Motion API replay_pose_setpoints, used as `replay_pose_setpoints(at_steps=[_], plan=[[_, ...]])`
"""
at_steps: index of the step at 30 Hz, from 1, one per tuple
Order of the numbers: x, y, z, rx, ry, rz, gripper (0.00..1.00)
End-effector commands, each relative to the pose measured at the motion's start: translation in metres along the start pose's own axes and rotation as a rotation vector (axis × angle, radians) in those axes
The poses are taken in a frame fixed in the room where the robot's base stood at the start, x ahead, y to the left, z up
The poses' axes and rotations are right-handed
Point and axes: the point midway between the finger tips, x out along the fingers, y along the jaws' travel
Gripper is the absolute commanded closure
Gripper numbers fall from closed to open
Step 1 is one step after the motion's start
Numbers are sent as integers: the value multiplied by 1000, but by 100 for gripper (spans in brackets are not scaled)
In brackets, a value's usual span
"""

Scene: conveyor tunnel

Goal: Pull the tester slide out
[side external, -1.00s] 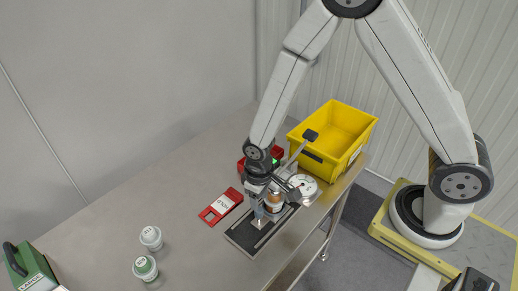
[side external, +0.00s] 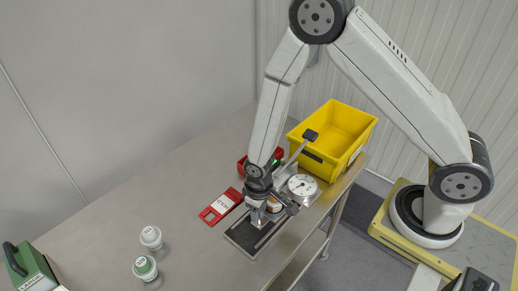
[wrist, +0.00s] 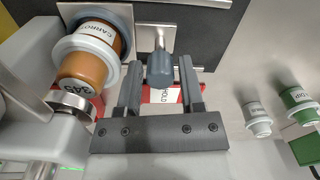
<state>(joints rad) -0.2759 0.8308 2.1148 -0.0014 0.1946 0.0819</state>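The tester has a black base plate (side external: 246,238) on the bench and a round white dial (side external: 302,185). The slide's blue-grey knob (wrist: 160,68) stands on a pale metal plate (wrist: 147,38) in the wrist view. An orange-brown jar (wrist: 84,67) with a grey lid and a carrot label sits at the tester, left of the knob in the wrist view. My gripper (wrist: 160,76) is open, with a finger on each side of the knob and small gaps between. In the side view my gripper (side external: 262,215) is low over the base plate and hides the knob.
A red tag (side external: 221,206) lies beside the base plate. A yellow bin (side external: 330,170) and the tester's lever (side external: 301,148) stand behind. Two white-lidded jars, one grey (side external: 151,237) and one green (side external: 145,267), and a green case (side external: 32,270) are at the left. The middle bench is clear.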

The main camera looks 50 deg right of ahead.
Motion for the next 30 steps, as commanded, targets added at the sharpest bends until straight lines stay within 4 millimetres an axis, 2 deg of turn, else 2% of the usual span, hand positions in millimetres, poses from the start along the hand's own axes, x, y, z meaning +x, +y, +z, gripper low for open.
replay_pose_setpoints(at_steps=[1,4,5,30], plan=[[0,0,0,0,0,0,67],[0,0,0,0,0,0,98],[0,0,0,0,0,0,100],[0,0,0,0,-2,0,100]])
